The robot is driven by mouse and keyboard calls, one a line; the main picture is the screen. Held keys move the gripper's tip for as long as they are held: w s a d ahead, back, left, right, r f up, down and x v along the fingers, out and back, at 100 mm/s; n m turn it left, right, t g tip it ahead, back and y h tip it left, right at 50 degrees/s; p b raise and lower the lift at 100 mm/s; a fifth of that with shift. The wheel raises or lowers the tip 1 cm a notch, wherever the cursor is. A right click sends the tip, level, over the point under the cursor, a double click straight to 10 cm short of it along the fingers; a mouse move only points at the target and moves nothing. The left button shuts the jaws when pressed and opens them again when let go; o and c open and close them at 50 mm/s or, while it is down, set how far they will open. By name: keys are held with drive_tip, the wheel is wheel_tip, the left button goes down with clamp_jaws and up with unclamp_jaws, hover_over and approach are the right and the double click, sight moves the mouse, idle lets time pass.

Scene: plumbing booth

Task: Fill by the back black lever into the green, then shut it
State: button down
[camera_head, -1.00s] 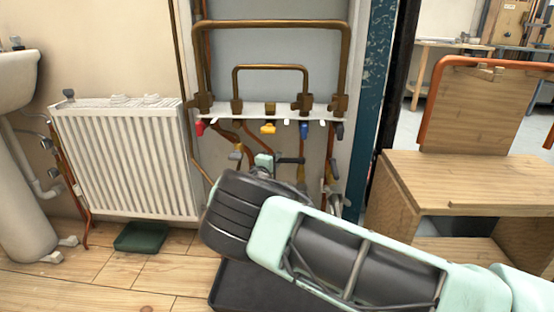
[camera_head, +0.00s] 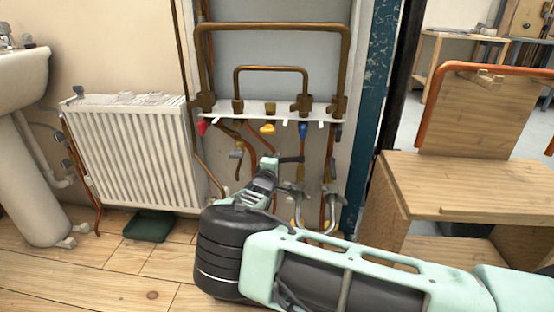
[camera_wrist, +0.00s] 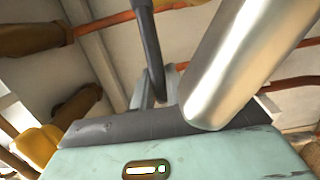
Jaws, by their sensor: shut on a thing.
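The dark green tray (camera_head: 148,227) lies on the floor below the radiator. A black lever (camera_head: 292,159) sticks out to the right from the pipework under the white manifold strip; its dark bar also shows in the wrist view (camera_wrist: 147,45). My gripper (camera_head: 268,165), mint and black, is at the left end of this lever and is shut on it. In the wrist view, my gripper (camera_wrist: 155,95) is partly hidden by a large silver tube crossing in front. The exact grip is hard to see.
Red (camera_head: 202,128), yellow (camera_head: 267,128) and blue (camera_head: 303,130) handles hang under the manifold (camera_head: 255,112). The white radiator (camera_head: 135,150) is left, a wooden bench (camera_head: 470,185) right. Floor at lower left is clear.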

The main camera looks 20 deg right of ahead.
drive_tip(key=shift+a+f, duration=0.1)
drive_tip(key=c, duration=1.4)
unclamp_jaws()
drive_tip(key=shift+s, duration=0.1)
drive_tip(key=p+v, duration=0.6)
drive_tip(key=v, duration=1.1)
drive_tip(key=shift+s+a, duration=0.1)
